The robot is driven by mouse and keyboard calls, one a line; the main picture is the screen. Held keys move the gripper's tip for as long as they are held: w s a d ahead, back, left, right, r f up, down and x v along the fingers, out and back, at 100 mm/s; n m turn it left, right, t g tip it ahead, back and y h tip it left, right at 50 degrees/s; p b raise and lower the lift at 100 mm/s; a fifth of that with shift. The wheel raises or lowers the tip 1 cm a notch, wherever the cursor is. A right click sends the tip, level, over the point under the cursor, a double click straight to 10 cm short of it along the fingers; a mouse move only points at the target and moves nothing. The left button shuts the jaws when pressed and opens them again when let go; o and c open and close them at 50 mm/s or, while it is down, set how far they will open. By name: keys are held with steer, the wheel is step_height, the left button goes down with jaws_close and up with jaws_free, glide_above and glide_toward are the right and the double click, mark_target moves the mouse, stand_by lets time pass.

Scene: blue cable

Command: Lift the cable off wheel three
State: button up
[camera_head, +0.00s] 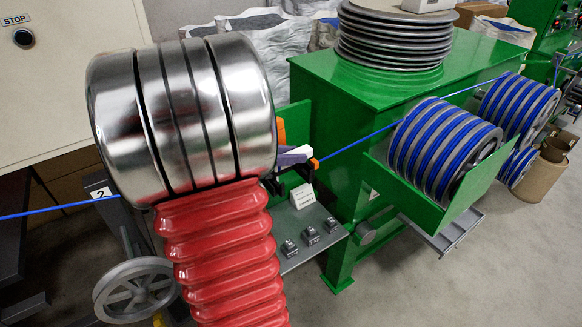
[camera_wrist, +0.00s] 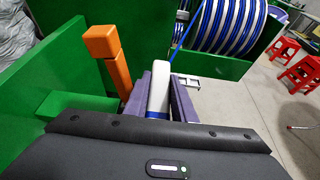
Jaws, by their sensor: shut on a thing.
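The blue cable (camera_head: 350,143) runs from the striped drums at the right toward my gripper (camera_head: 293,157). Another stretch of it shows at the far left; my arm hides the span between. In the wrist view, the purple fingers of my gripper (camera_wrist: 157,100) stand on either side of a narrow white piece (camera_wrist: 159,88), which looks like a wheel seen edge-on. A blue band shows at its near end, and the cable (camera_wrist: 184,38) comes down behind it. I cannot tell whether the cable itself is pinched. An orange post (camera_wrist: 110,65) stands just left of the fingers.
A green machine (camera_head: 350,85) fills the middle, with striped drums (camera_head: 440,145) at right. A grey panel (camera_head: 305,225) with small switches lies below my gripper. A spoked handwheel (camera_head: 135,290) stands lower left. Red stools (camera_wrist: 300,70) stand on open floor at right.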

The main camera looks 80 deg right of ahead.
steer(key=shift+r, duration=2.15)
